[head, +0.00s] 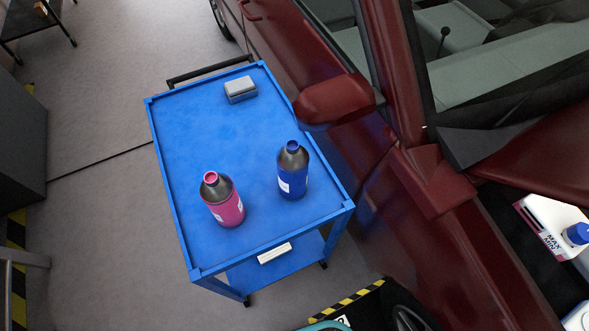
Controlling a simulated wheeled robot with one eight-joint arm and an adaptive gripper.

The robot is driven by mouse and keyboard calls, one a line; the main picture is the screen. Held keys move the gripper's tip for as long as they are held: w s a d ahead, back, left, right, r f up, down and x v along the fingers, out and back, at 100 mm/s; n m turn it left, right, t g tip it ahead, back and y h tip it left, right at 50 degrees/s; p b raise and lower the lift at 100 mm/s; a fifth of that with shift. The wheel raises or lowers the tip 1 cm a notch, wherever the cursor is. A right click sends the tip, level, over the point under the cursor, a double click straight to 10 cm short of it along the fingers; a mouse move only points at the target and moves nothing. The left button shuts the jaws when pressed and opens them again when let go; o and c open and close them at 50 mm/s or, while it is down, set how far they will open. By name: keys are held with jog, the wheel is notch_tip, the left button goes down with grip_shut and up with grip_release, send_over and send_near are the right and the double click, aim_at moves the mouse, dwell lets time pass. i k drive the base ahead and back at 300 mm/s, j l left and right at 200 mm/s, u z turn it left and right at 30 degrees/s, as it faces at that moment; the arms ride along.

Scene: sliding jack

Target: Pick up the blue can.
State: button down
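The blue can (292,174) is a bottle-shaped container with a dark shoulder, a blue cap and a white label. It stands upright on the top of a blue cart (220,140), near the cart's right front side. A pink can (223,201) of similar shape stands upright to its left and a little nearer, apart from it. My gripper is not in view.
A small grey block (240,90) lies at the cart's far end, near a black handle (210,70). A dark red car (400,200) stands close along the cart's right side, its mirror (336,100) near the cart edge. Grey floor (105,230) is free to the left.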

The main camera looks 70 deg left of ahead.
aim_at(293, 160)
jog(key=u, duration=2.7)
jog(key=z, duration=2.9)
jog(key=u, duration=2.9)
jog(key=z, duration=0.5)
